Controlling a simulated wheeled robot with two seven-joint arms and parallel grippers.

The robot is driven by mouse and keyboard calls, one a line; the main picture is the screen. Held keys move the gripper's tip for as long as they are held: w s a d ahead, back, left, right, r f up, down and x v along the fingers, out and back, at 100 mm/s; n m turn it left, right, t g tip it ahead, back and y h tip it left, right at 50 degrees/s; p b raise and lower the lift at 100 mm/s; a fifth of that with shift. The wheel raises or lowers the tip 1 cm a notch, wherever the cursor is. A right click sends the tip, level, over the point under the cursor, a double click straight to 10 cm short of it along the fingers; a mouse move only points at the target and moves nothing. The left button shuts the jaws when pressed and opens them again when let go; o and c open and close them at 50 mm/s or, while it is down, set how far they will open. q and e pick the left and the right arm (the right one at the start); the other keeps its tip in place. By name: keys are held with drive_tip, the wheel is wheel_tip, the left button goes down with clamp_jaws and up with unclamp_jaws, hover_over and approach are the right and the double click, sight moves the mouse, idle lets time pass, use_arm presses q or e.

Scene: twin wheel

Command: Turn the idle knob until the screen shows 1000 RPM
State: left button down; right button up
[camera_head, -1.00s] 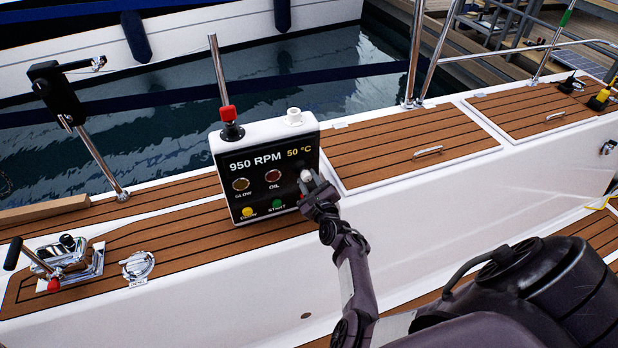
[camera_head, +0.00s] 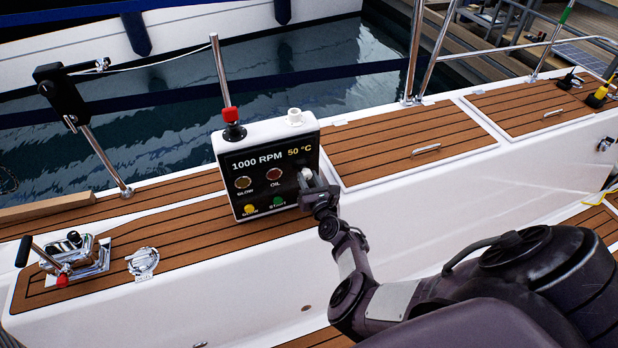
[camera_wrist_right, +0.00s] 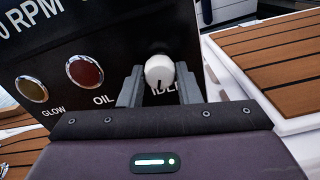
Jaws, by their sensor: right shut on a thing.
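The engine panel (camera_head: 250,163) is a white box with a black face, upright on the teak deck. Its screen (camera_head: 270,160) reads 1000 RPM and 50 °C. The white idle knob (camera_head: 306,173) is at the right of the face. In the right wrist view the knob (camera_wrist_right: 159,71) has a dark pointer line pointing down, over the partly hidden IDLE label. My right gripper (camera_head: 312,181) is shut on the knob, one finger on each side; it also shows in the wrist view (camera_wrist_right: 158,88). My left gripper is not in view.
GLOW (camera_head: 243,182) and OIL (camera_head: 274,174) lamps and yellow and green (camera_head: 278,202) buttons are on the panel. A winch-like fitting (camera_head: 72,255) is at the left. Teak deck (camera_head: 410,145) lies clear to the right.

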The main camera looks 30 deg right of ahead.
drive_tip(key=shift+f, duration=0.1)
idle(0.3)
drive_tip(key=o, duration=1)
drive_tip(key=shift+c, duration=0.2)
drive_tip(key=shift+s+a+p, duration=0.1)
drive_tip(key=shift+s+p, duration=0.15)
drive_tip(key=shift+p, duration=0.15)
drive_tip(key=p+v, duration=0.4)
drive_tip(key=v, duration=0.3)
drive_tip(key=shift+s, duration=0.15)
